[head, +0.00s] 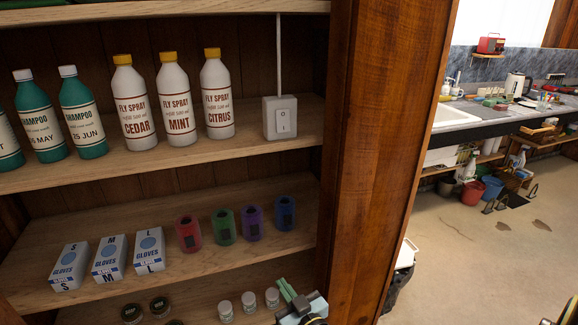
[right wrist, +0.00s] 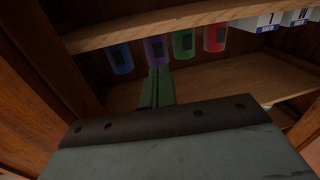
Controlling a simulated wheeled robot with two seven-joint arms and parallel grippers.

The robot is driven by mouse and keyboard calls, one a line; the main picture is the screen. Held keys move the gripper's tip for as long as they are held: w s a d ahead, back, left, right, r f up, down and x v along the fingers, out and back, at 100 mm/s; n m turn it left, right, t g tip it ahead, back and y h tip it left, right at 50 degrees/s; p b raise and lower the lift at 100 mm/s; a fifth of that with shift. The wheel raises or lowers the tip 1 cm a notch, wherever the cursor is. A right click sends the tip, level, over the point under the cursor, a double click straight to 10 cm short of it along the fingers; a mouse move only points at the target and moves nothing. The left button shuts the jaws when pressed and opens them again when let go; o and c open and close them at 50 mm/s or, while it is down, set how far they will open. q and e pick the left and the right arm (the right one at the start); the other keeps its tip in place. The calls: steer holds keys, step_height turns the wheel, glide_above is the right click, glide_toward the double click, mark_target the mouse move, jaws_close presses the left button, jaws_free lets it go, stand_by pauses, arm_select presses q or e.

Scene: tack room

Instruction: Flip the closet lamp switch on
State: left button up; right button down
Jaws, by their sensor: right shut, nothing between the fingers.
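The lamp switch (head: 280,118) is a pale box with a white rocker, at the right end of the upper shelf, beside the closet's right side wall. A thin pale cable runs up from it. The picture is too small to tell which way the rocker is tipped. My right gripper (head: 287,290) is at the bottom of the head view, well below the switch, in front of the lower shelves. Its green fingers (right wrist: 157,88) are shut together and empty in the right wrist view. The switch is not seen in the right wrist view. My left gripper is not in view.
White fly spray bottles (head: 217,95) stand left of the switch, with green shampoo bottles (head: 83,115) farther left. The shelf below holds glove boxes (head: 110,260) and coloured rolls (head: 285,215). The thick wooden closet side (head: 385,130) bounds the right. Small jars (head: 249,302) stand lowest.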

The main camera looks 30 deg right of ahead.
steer(key=s+d+r+m+t+h, duration=0.1)
steer(key=d+r+t+h, duration=0.1)
steer(key=r, duration=1.2)
steer(key=s+d+r+m+t+h+p, duration=0.1)
steer(key=d+r+m+t+h, duration=0.1)
steer(key=r, duration=1.2)
steer(key=t+h, duration=0.1)
steer(key=t, duration=0.1)
steer(key=shift+d+t, duration=0.35)
steer(key=shift+t, duration=0.05)
steer(key=p, duration=0.3)
glide_toward(284, 124)
step_height(284, 124, up, 4)
steer(key=w, duration=0.3)
steer(key=shift+w+d+f, duration=0.1)
steer(key=shift+d+f, duration=0.1)
steer(key=shift+d, duration=0.2)
steer(key=shift+w+d+f, duration=0.1)
steer(key=shift+w+d, duration=0.05)
steer(key=shift+w, duration=0.45)
